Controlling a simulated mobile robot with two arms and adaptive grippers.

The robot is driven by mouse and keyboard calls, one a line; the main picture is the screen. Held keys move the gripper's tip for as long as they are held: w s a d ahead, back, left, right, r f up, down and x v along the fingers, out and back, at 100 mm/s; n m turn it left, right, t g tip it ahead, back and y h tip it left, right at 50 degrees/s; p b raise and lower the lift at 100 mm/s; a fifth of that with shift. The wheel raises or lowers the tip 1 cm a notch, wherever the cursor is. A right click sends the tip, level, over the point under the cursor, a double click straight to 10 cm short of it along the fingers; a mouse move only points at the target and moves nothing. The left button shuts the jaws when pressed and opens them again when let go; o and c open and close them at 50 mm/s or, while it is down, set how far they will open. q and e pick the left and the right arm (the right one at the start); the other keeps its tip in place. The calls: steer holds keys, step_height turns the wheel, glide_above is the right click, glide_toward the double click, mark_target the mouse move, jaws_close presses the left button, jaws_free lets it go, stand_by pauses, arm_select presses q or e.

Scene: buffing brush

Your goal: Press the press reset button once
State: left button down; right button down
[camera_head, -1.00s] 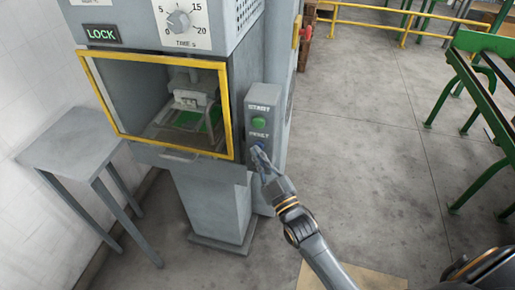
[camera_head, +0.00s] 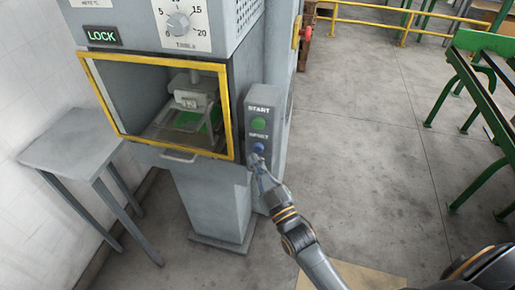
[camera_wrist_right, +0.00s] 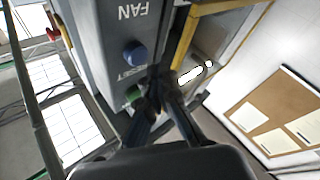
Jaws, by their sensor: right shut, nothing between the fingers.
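The blue press reset button (camera_head: 258,148) sits under the RESET label on the grey control box (camera_head: 281,112) at the right of the press. The green START button (camera_head: 259,124) is above it. My right gripper (camera_head: 256,163) is shut and empty, its tips just below the blue button in the head view. In the right wrist view the panel appears upside down, with the blue button (camera_wrist_right: 134,52) and green button (camera_wrist_right: 134,93) left of the dark fingers (camera_wrist_right: 157,82). I cannot tell whether the tips touch the panel. My left gripper is out of view.
The press has a yellow-framed window (camera_head: 233,115), a handle below it and a lit LOCK sign (camera_head: 102,36). A grey side table (camera_head: 70,140) stands at left. Green metal frames (camera_head: 482,85) stand at right. The floor (camera_head: 365,150) between is clear.

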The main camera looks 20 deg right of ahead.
steer(key=shift+s+a+r+p, duration=0.1)
steer(key=shift+s+a+p, duration=0.2)
steer(key=shift+s+a, duration=0.5)
steer(key=shift+s+a+p, duration=0.25)
steer(key=shift+s+a, duration=0.2)
steer(key=shift+s, duration=0.55)
